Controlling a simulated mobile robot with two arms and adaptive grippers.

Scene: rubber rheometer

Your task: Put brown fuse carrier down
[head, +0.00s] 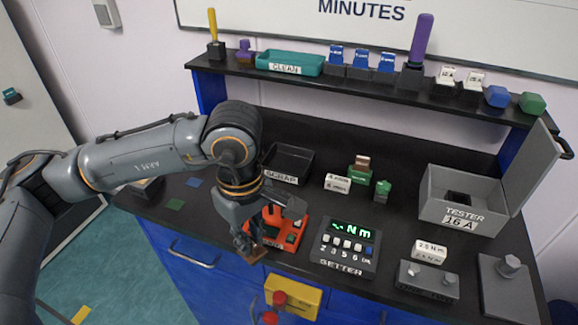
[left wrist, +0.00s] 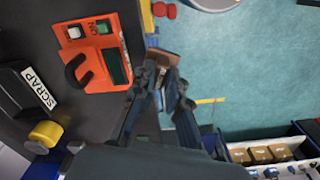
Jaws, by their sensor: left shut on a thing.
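My left gripper (head: 247,246) reaches down at the front edge of the bench, just left of the orange-red device. It is shut on a brown fuse carrier (head: 258,256), which shows as a small brown patch below the fingers. In the left wrist view the fingertips (left wrist: 163,88) close around the brown carrier (left wrist: 162,62), partly hidden by the fingers. There the carrier appears over the bench's front edge with teal floor behind; I cannot tell whether it touches the bench. Another brown piece (head: 362,162) sits on a green block at the back. My right gripper is not in view.
The orange-red device (head: 284,228) stands close beside the gripper. The setter (head: 345,246) is to its right, the black scrap tray (head: 287,163) behind. A yellow box (head: 293,295) with red knobs is at the front. The grey tester (head: 462,200) stands at right.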

